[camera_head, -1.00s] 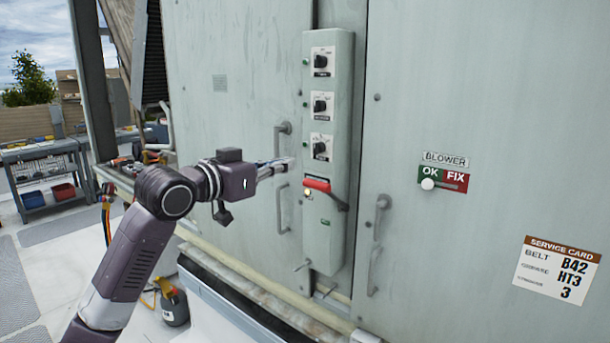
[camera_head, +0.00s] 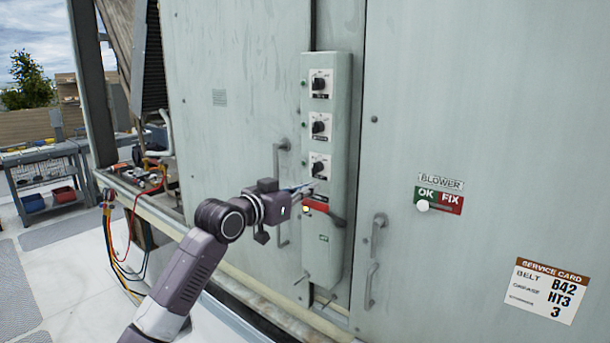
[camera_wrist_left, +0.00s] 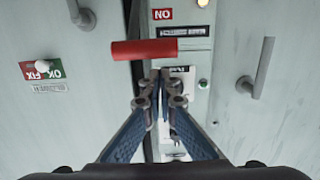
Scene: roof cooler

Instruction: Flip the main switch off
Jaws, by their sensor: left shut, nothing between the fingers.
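The main switch is a red handle (camera_head: 317,207) with a dark lever on the lower part of the grey-green control box (camera_head: 323,250). In the left wrist view, which is upside down, the red handle (camera_wrist_left: 145,49) lies crosswise, with a red ON label (camera_wrist_left: 162,14) beyond it. My left gripper (camera_head: 308,188) is shut and empty, just above the handle and close to the box front. In the left wrist view its fingertips (camera_wrist_left: 161,78) are near the handle; I cannot tell whether they touch it. My right gripper is not in view.
Several black knobs (camera_head: 319,127) sit above the handle, with a lit lamp (camera_head: 306,209) beside it. Door handles (camera_head: 281,190) flank the box on both sides. A BLOWER sign (camera_head: 440,198) with a white slider is on the right door. A cluttered ledge (camera_head: 140,180) is at left.

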